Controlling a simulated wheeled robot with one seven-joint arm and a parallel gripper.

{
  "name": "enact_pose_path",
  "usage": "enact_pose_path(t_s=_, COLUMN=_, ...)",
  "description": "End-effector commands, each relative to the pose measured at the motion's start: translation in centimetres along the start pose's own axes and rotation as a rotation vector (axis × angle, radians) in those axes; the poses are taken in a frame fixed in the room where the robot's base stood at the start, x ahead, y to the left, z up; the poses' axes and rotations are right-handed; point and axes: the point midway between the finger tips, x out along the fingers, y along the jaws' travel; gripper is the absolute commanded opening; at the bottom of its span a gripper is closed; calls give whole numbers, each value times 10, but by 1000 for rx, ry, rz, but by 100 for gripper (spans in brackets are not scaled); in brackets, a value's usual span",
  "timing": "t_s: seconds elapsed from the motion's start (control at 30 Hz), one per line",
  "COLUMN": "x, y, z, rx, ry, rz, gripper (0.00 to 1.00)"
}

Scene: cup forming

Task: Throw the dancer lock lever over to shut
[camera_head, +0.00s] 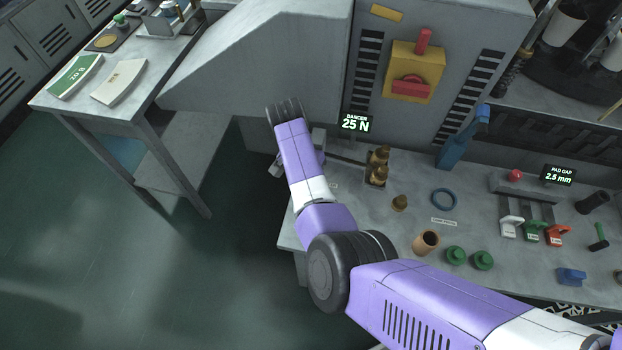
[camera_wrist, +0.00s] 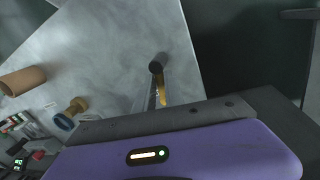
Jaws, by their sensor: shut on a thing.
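The dancer lock lever (camera_wrist: 157,64) shows in the wrist view as a dark round-ended grip with a yellow strip below it, near the bench edge. My gripper (camera_wrist: 158,98) is shut on it, though the wrist housing hides most of the hold. In the head view my gripper (camera_head: 298,153) is at the left end of the bench, below the dancer display (camera_head: 356,124) reading 25 N. My wrist covers the lever there. A thin rod runs right from the gripper area to brass weights (camera_head: 378,165).
On the bench (camera_head: 345,195) stand a loose brass piece (camera_head: 399,202), a blue ring (camera_head: 443,198), a brown cup (camera_head: 425,242) and green round pieces (camera_head: 455,256). The grey machine cabinet (camera_head: 270,55) rises behind. Open floor (camera_head: 130,270) lies to the left.

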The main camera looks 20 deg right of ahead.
Motion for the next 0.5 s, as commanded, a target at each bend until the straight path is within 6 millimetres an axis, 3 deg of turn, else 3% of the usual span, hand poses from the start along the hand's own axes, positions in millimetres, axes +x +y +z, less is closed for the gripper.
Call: enact_pose_path(t_s=0.5, x=-2, y=-6, z=6, rx=-175, ry=22, rz=-2, gripper=0)
